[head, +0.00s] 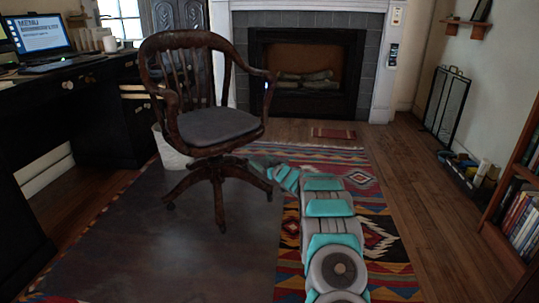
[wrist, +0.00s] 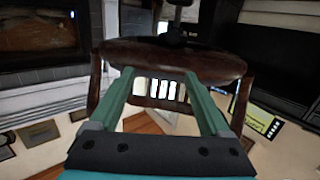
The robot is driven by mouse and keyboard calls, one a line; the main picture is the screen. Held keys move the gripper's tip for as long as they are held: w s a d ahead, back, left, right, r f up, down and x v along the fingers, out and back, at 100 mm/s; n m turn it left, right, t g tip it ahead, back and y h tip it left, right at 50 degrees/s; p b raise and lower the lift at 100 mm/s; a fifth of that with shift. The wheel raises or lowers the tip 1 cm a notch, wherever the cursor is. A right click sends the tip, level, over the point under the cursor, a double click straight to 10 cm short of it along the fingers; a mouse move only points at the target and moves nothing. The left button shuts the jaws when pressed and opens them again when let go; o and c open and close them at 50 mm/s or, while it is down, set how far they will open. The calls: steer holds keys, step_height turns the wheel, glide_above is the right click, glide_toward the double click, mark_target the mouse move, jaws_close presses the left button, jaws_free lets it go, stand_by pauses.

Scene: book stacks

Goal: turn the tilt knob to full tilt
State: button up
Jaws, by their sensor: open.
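The wooden swivel chair (head: 210,124) with a dark grey seat pad stands upright in the head view. The arm's teal-and-grey links reach forward to it, and my gripper (head: 262,164) is low, at the right of the seat, by the chair's base. In the wrist view the chair shows upside down, with the brown seat's underside (wrist: 225,62) across the upper middle. A dark mechanism (wrist: 174,35) sits at the post there. I cannot clearly make out the tilt knob. My gripper (wrist: 158,74) is open and empty, its two green fingers apart in front of the seat.
A black desk (head: 105,103) with a laptop (head: 42,38) stands at the left. A white bin (head: 171,150) is behind the chair. A fireplace (head: 305,70) is at the back. A bookshelf (head: 500,225) stands at the right.

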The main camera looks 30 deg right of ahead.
steer(key=s+a+r+m+g+h, duration=0.2)
steer(key=s+r+h, duration=0.3)
steer(key=r, duration=0.3)
steer(key=shift+s+r+m+g, duration=0.25)
steer(key=shift+s+m+g, duration=0.15)
steer(key=shift+s+g, duration=0.5)
